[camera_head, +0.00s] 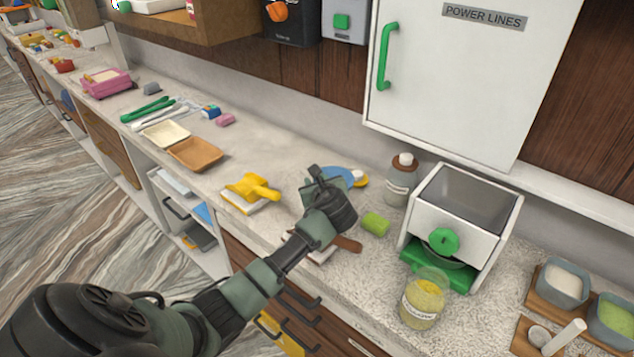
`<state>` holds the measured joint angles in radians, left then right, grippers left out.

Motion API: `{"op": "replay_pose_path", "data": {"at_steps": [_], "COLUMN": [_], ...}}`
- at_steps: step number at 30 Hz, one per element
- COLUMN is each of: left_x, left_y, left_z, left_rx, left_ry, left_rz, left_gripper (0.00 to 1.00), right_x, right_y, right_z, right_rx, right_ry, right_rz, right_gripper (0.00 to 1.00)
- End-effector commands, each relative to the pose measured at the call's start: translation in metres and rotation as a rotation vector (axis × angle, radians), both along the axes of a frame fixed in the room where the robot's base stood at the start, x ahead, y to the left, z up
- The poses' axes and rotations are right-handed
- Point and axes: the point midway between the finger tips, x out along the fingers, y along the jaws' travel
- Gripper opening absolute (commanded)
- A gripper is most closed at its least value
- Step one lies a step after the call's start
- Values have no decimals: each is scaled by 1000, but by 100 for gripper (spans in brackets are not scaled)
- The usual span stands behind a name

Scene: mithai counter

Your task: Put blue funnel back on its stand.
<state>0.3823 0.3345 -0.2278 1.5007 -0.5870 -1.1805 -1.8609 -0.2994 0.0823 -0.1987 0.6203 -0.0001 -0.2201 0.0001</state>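A blue rounded object (342,174), which looks like the blue funnel, lies on the counter just beyond my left gripper (316,176). A white and yellow edge shows at its right end. The gripper and wrist hide part of it, so I cannot tell whether they touch. My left arm reaches in from the lower left, with the gripper low over the counter. Its fingers are small and partly hidden, so I cannot tell if they are open or shut. I cannot make out a funnel stand for certain. My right gripper is out of view.
A green cylinder (375,223), a brown bottle (401,180), a white machine with a green knob (462,220) and a jar of yellow contents (424,298) stand to the right. A yellow scoop-like object (250,190) and a brown tray (196,155) lie left. A white cabinet (460,80) hangs above.

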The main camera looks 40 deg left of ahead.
Motion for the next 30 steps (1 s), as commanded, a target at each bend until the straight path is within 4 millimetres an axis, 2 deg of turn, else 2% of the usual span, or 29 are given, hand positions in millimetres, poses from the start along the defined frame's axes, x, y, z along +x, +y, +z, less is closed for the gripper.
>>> {"op": "replay_pose_path", "data": {"at_steps": [5, 19, 24, 30], "left_x": [-5, -64, -74, -76], "left_y": [-7, -69, -78, -80], "left_z": [9, 47, 53, 54], "left_rx": [-1, -1, -1, -1], "left_ry": [-2, -2, -1, -1], "left_rz": [-2, -2, -1, 0], "left_gripper": [29, 29, 29, 29], "right_x": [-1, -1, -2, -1], "right_y": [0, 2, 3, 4], "right_z": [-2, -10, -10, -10], "right_rx": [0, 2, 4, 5], "right_ry": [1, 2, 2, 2], "right_rz": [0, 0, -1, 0], "right_gripper": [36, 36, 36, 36]}}
